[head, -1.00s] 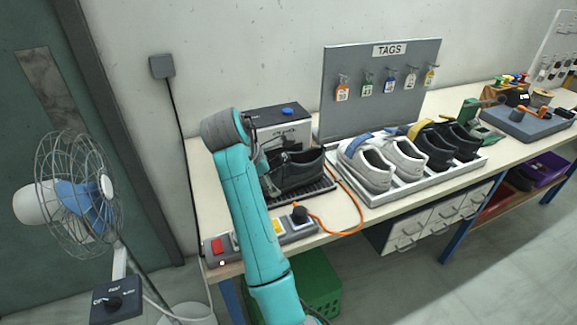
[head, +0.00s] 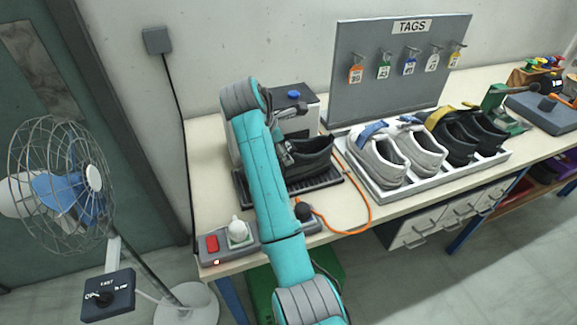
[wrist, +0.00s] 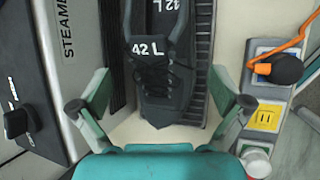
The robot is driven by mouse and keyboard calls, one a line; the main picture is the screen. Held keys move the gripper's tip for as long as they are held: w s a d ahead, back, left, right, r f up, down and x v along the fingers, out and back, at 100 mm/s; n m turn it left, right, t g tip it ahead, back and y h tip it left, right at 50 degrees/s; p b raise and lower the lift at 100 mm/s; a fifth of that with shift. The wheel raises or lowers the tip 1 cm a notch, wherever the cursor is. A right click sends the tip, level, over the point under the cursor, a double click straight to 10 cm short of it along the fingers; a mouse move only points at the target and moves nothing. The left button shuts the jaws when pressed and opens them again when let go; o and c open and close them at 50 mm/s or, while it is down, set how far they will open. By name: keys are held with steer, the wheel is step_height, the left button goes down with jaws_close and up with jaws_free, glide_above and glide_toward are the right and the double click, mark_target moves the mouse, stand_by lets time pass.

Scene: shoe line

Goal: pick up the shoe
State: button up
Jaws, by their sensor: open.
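A single black lace-up shoe (head: 310,158) sits on a dark ribbed rack beside the steamer, partly hidden by my arm in the head view. In the wrist view the shoe (wrist: 160,85) lies below my gripper, its toe toward me, with a white "42 L" marking on its tongue. My gripper (wrist: 160,92) is open and empty, one finger on each side of the shoe's front part. I cannot tell how high the fingers are above it. In the head view my gripper (head: 284,154) is at the shoe's left end, mostly hidden behind my arm.
The steamer (wrist: 78,50) stands close on the left of the shoe. A grey control strip (head: 262,240) and an orange cable (head: 362,205) lie in front and to the right. A white tray (head: 385,195) holds white and black shoes. A fan (head: 62,190) stands at left.

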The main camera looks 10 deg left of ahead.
mark_target(311, 157)
steer(key=x, duration=0.5)
steer(key=shift+a, duration=0.15)
steer(key=shift+s, duration=0.1)
steer(key=shift+c, duration=0.3)
steer(key=c, duration=1.6)
